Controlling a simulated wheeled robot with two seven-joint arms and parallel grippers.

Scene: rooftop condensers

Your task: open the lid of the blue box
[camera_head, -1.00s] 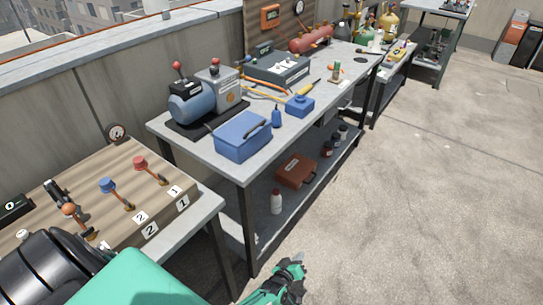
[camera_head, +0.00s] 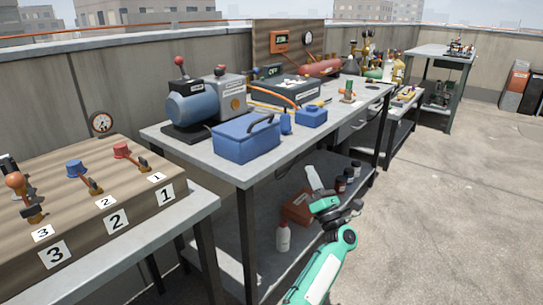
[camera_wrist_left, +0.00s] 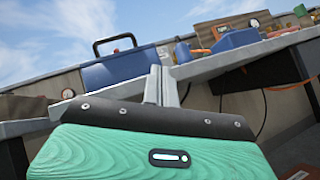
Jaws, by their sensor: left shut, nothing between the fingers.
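The blue box (camera_head: 243,145) stands near the front edge of the grey workbench with its lid closed and a dark handle (camera_head: 262,127) on it. In the left wrist view the box (camera_wrist_left: 120,71) and its handle show past the fingers, partly hidden by my gripper. My left gripper (camera_head: 312,176) is shut and empty. It is in front of the bench, to the right of the box in the head view, fingers pointing up, apart from the box. Its closed fingers also show in the left wrist view (camera_wrist_left: 161,84). My right gripper is not in view.
A blue-grey motor unit (camera_head: 195,108) stands behind the box. A smaller blue container (camera_head: 312,117) sits to its right. A lower shelf holds a white bottle (camera_head: 283,237) and a red case (camera_head: 298,206). A lever panel (camera_head: 95,205) is at left.

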